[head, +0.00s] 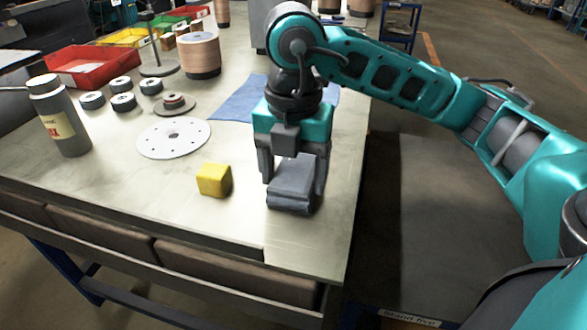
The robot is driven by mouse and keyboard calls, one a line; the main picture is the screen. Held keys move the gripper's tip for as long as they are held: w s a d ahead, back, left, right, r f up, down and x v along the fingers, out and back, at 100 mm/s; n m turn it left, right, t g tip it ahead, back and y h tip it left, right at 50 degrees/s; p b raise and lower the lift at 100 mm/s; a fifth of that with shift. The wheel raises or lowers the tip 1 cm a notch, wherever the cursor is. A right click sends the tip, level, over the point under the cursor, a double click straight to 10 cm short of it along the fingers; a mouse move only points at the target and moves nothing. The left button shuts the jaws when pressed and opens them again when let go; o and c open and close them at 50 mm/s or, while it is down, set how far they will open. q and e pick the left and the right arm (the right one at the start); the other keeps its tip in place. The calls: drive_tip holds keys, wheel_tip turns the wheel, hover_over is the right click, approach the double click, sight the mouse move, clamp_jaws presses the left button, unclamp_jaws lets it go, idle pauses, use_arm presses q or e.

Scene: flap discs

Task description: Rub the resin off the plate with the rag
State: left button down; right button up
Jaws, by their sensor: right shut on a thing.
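My right gripper (295,170) points down over the front right of the workbench and is shut on a folded grey-blue rag (291,188). The rag is between the two fingers, close to or on the bench top; I cannot tell if it touches. A round white plate (173,138) with small holes lies flat on the bench, left of and behind the rag, apart from it. I can make out no clear resin on the plate. My left gripper is not in view.
A yellow block (214,180) stands between plate and rag. A grey bottle (58,116) is at the left. Several small dark discs (123,102) and a flanged piece (175,104) lie behind the plate. A blue cloth (240,104) lies flat behind my gripper. A red bin (88,66) is farther back.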

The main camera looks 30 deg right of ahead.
sight(293, 177)
drive_tip(key=shift+c, duration=0.4)
drive_tip(key=shift+r+p, duration=0.4)
drive_tip(key=shift+r, duration=0.05)
wheel_tip(293, 177, up, 6)
drive_tip(key=p, duration=0.5)
drive_tip(key=shift+r, duration=0.1)
